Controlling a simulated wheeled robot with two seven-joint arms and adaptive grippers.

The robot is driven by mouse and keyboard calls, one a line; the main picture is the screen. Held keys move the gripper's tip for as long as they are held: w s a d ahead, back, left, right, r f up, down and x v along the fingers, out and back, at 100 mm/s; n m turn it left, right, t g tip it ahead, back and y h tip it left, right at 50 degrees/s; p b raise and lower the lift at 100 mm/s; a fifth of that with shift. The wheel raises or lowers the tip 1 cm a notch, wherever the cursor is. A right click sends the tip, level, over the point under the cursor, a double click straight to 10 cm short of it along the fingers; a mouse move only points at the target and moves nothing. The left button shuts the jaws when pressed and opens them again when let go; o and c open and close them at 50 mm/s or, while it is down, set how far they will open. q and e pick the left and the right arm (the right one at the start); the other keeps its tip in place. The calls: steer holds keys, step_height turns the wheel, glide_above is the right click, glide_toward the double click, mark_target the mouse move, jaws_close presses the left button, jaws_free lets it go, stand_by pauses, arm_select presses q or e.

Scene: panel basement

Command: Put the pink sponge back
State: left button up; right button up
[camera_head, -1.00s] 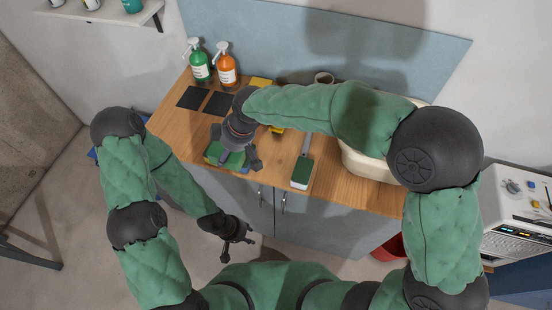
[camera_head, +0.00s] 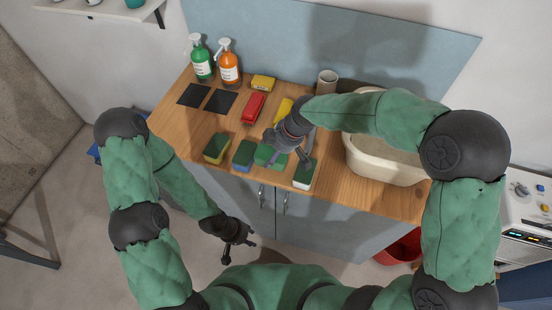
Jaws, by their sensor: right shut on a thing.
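My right gripper (camera_head: 287,157) is low over the front of the wooden counter, shut on a green-topped sponge (camera_head: 264,154). The gripper hides part of this sponge, and I cannot tell whether its body is pink. No other sponge in view is clearly pink. A blue sponge (camera_head: 243,154) and a yellow sponge with a dark green top (camera_head: 216,148) lie to its left. A white block with a green top (camera_head: 304,174) lies to its right. My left gripper (camera_head: 238,243) hangs in front of the cabinet, away from the counter, with its fingers apart and empty.
On the wooden counter (camera_head: 350,198) are two dark squares, a red object (camera_head: 253,107), yellow pieces (camera_head: 263,82), a green bottle (camera_head: 202,65), an orange bottle (camera_head: 229,68), a cup (camera_head: 327,82) and a cream basin (camera_head: 386,162). A red bucket (camera_head: 404,249) stands below.

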steer(key=shift+d+f, duration=0.35)
steer(key=shift+f, duration=0.15)
steer(key=shift+w+f+b, duration=0.15)
steer(key=shift+f+b, duration=0.3)
steer(key=shift+f, duration=1.1)
steer(key=shift+d, duration=0.1)
steer(key=shift+f, duration=0.1)
steer(key=o, duration=1.1)
